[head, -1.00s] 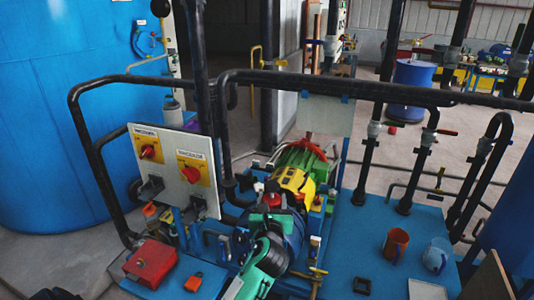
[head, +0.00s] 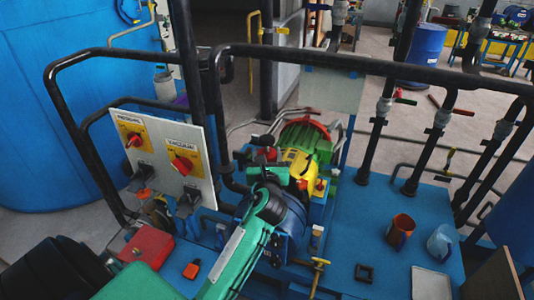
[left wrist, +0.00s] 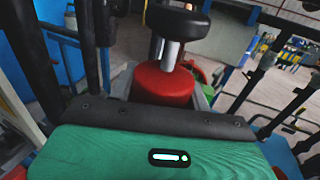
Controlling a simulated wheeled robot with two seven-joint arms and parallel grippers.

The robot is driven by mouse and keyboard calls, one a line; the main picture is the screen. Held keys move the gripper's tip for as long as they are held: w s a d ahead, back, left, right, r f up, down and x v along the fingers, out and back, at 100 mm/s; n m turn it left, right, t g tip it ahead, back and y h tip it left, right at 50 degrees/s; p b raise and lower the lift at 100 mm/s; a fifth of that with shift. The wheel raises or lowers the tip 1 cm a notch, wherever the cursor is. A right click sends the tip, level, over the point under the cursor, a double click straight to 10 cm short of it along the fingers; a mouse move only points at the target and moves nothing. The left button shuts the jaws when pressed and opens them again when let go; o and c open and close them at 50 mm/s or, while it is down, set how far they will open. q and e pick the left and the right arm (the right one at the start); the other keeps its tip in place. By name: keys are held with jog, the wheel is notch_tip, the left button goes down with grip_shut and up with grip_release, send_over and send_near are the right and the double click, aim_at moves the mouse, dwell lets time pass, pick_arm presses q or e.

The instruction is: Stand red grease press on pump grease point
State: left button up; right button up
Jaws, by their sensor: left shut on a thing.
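The red grease press (left wrist: 163,86) is a red cylinder with a metal stem and a black knob. It fills the middle of the left wrist view, upright or nearly so, between the fingers of my left gripper (left wrist: 165,92), which is shut on it. In the head view the press is a small red shape (head: 266,154) at the end of my green left arm, above and behind the blue pump body. The pump (head: 290,212) has a yellow coupling cover (head: 299,166) and a green motor (head: 304,136). I cannot make out the grease point. My right gripper is not in view.
Black pipe rails (head: 350,62) cross above the skid. A switch panel (head: 163,160) stands left of the pump. A red box (head: 147,245), an orange cup (head: 400,230), a pale blue mug (head: 440,241) and a brass-handled valve (head: 319,264) are on the blue deck, with some bare deck at right.

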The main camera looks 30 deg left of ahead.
pick_arm(q)
jog(key=shift+w+a+p, duration=0.15)
jog(key=shift+w+p, duration=0.05)
jog(key=shift+p, duration=0.5)
jog(key=shift+s+f+b, duration=0.15)
jog(key=shift+f+b, duration=0.65)
jog(key=shift+f, duration=0.15)
jog(key=shift+f+b, duration=1.05)
jog(key=shift+f, duration=0.9)
jog(key=shift+p, duration=0.55)
jog(key=shift+p, duration=0.6)
jog(key=shift+f+b, duration=0.95)
jog(key=shift+f, duration=0.45)
